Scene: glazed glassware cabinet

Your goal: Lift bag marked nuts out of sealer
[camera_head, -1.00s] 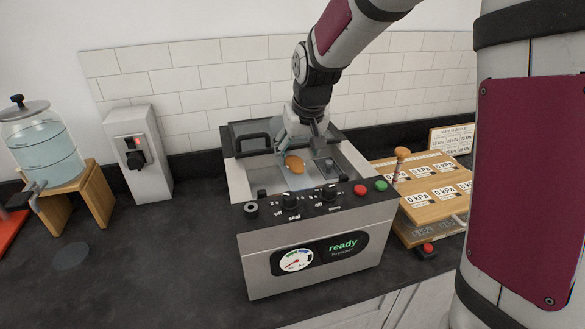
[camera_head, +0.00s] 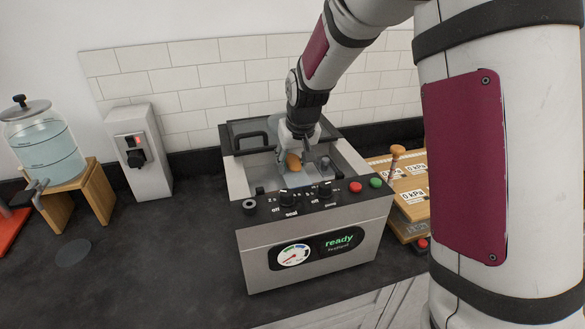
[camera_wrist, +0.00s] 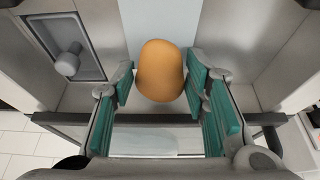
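The sealer (camera_head: 315,240) is a steel box on the counter with an open-topped chamber and a display reading "ready". An orange-brown rounded lump (camera_head: 293,163) shows inside the chamber, on a pale bluish sheet (camera_head: 297,180) that looks like the bag; no "nuts" marking is readable. My gripper (camera_head: 299,158) points down into the chamber at the lump. In the wrist view the lump (camera_wrist: 160,70) stands between my teal finger pads, with a small gap on the left; contact on the right is unclear. The fingers are apart and look open.
The sealer's raised lid (camera_head: 252,140) with a black handle is behind the chamber. Knobs and red and green buttons (camera_head: 365,185) line its front edge. A wooden rack with kPa labels (camera_head: 410,190) is close on the right. A wall dispenser (camera_head: 136,150) and water jar (camera_head: 45,145) are left.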

